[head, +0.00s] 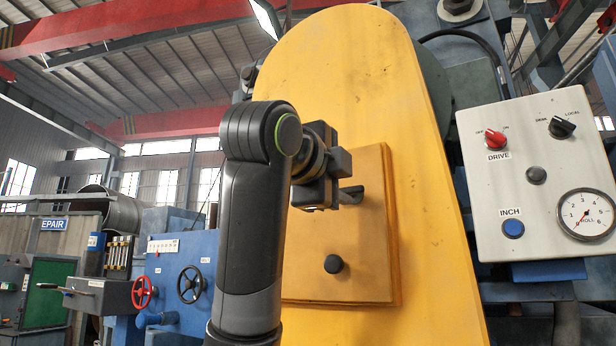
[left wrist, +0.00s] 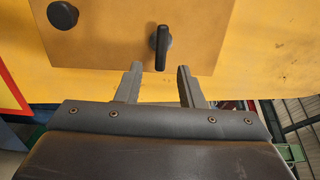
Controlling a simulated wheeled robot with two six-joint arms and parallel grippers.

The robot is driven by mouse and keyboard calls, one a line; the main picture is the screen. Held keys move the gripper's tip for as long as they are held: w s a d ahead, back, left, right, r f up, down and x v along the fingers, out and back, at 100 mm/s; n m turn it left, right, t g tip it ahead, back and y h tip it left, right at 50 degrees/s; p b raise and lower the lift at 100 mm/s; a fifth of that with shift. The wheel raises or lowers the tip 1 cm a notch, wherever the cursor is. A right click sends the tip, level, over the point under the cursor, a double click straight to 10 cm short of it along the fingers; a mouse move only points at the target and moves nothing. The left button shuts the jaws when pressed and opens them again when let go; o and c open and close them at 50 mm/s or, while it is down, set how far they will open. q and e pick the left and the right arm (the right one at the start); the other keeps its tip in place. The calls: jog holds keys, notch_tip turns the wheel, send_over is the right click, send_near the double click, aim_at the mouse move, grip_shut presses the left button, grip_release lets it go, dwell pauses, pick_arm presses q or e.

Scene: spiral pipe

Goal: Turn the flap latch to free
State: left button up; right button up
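The flap (head: 365,285) is a square yellow panel on the large yellow guard (head: 430,200). In the left wrist view the flap (left wrist: 110,40) fills the top. The dark latch handle (left wrist: 161,45) stands out from it, its long axis running up and down in that picture. In the head view the latch (head: 352,192) is partly hidden by my left gripper (head: 345,178). In the left wrist view the gripper (left wrist: 159,72) is open, its fingertips on either side of the handle's near end, with gaps showing. Contact cannot be told. My right gripper is not in view.
A round black knob (head: 333,264) sits on the flap below the latch; it also shows in the left wrist view (left wrist: 62,14). A white control box (head: 540,170) with DRIVE switch, INCH button and gauge stands at right. Blue machinery with handwheels (head: 190,284) stands at left.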

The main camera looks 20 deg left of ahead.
pick_arm(q)
jog(key=s+a+b, duration=0.1)
jog(key=s+b, duration=0.6)
jog(key=s, duration=0.4)
jog(key=shift+s+b, duration=0.4)
